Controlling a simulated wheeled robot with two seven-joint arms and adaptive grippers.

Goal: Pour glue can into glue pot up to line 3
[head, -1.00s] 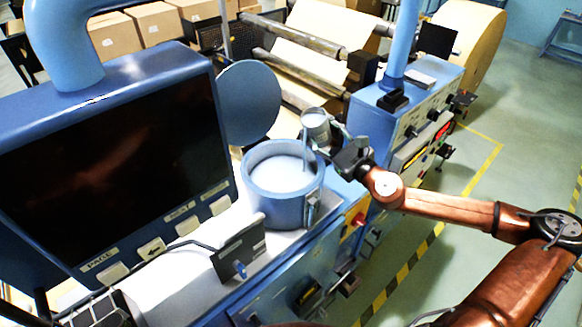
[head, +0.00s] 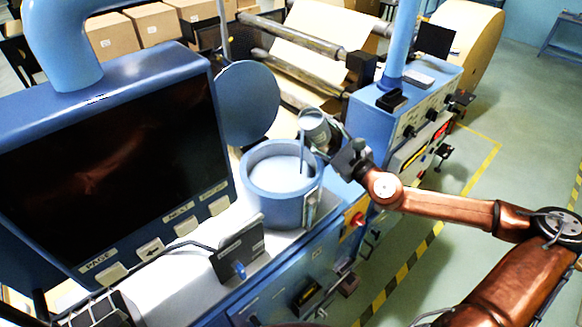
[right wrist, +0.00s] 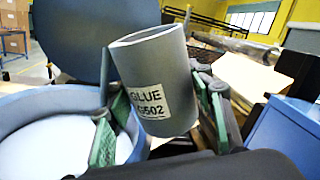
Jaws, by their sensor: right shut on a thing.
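The glue can (head: 314,128) is a grey cylinder, held tilted above the right rim of the glue pot. In the right wrist view the can (right wrist: 152,80) shows a white GLUE label and leans left, its mouth towards the pot (right wrist: 60,108). My right gripper (head: 338,150) is shut on the can. The glue pot (head: 272,207) is a round blue vessel with pale glue (head: 278,175) inside. A thin grey-blue streak, perhaps glue, runs from the can's lip towards the glue. A small gauge (head: 312,208) sits on the pot's right side; its lines are unreadable. My left gripper is out of view.
A round blue lid (head: 248,100) stands upright behind the pot. A large dark screen (head: 110,170) is left of it, and a small dark panel (head: 238,250) stands in front. A blue control cabinet (head: 375,125) is to the right.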

